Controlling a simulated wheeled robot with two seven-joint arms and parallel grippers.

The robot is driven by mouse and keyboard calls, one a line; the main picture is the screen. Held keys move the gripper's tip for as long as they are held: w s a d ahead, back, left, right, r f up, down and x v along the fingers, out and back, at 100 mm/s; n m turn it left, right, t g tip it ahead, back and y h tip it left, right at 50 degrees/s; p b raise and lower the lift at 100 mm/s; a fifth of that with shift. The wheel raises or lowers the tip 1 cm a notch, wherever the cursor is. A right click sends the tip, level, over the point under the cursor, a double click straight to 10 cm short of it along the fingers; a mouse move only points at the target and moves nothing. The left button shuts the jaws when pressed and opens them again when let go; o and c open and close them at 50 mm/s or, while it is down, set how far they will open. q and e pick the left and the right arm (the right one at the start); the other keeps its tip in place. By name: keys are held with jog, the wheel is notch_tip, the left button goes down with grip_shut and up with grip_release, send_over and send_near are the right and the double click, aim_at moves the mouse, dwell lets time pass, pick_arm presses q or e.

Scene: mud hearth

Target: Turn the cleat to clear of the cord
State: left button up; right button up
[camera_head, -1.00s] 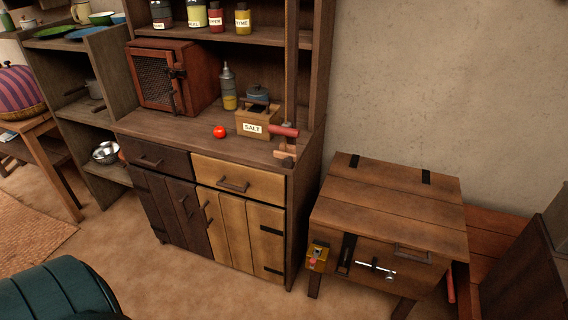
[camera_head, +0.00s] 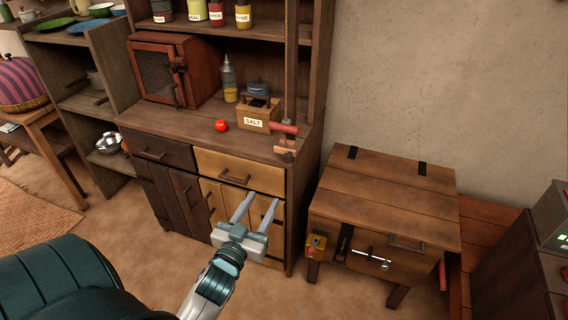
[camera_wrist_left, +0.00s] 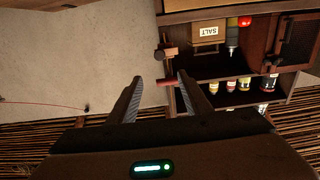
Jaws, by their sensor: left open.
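A wooden piece (camera_head: 285,150), which may be the cleat, sits at the cupboard's right post, just under a red cylinder (camera_head: 284,128). Both also show upside down in the left wrist view, as the wooden piece (camera_wrist_left: 165,52) and the red cylinder (camera_wrist_left: 166,82). In that view a thin red line (camera_wrist_left: 40,104), perhaps the cord, runs along the wall to a small dark knob (camera_wrist_left: 87,108). I cannot tell whether it meets the wooden piece. My left gripper (camera_head: 263,197) is open and empty, in front of the cupboard's lower doors, below the wooden piece. My right gripper is out of view.
A salt box (camera_head: 253,115) and a red tomato (camera_head: 221,126) stand on the cupboard counter. A wooden chest (camera_head: 385,195) with a bolt and latch stands to the right. A dark unit with a green light (camera_head: 562,210) is at the right edge. Floor before the cupboard is clear.

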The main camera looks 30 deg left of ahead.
pick_arm(q)
jog(key=shift+w, duration=0.15)
jog(key=p, duration=0.4)
send_near(286, 159)
jog(key=x, duration=0.7)
jog(key=shift+w, duration=0.4)
jog(key=c, duration=1.1)
